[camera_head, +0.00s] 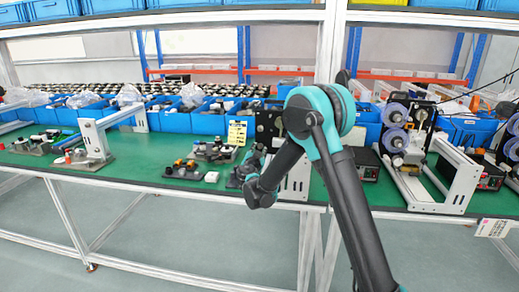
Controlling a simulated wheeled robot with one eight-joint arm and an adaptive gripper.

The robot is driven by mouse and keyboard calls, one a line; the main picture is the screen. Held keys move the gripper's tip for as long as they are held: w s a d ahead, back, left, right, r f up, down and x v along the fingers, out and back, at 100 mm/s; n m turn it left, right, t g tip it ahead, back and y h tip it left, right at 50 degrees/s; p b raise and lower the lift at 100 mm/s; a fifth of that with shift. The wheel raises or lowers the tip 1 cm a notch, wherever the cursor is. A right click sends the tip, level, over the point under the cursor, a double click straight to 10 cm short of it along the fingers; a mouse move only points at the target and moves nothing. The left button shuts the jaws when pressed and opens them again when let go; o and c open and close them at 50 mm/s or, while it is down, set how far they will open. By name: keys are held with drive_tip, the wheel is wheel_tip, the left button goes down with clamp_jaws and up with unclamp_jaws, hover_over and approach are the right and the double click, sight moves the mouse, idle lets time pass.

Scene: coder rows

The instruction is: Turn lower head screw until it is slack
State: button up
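My arm reaches from the lower right up to its teal elbow and then down to the left. The wrist end with my gripper (247,168) is at the front of the green bench, small and dark against dark parts, so its fingers cannot be made out. Just behind it stands a coder with a black upright plate (268,124), partly covered by my arm. A yellow label (237,133) is beside that plate. The lower head screw cannot be picked out; it is too small or hidden.
Another coder with blue-purple reels (396,125) and a white frame (458,185) stand on the green bench (140,178) to the right. Small fixtures (183,169) lie left of my wrist. A white frame stand (93,141) is farther left. Blue bins (207,123) line the back.

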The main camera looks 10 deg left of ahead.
clamp_jaws()
drive_tip(key=n, duration=0.9)
drive_tip(key=shift+n, duration=0.4)
drive_tip(key=shift+o, duration=0.9)
unclamp_jaws()
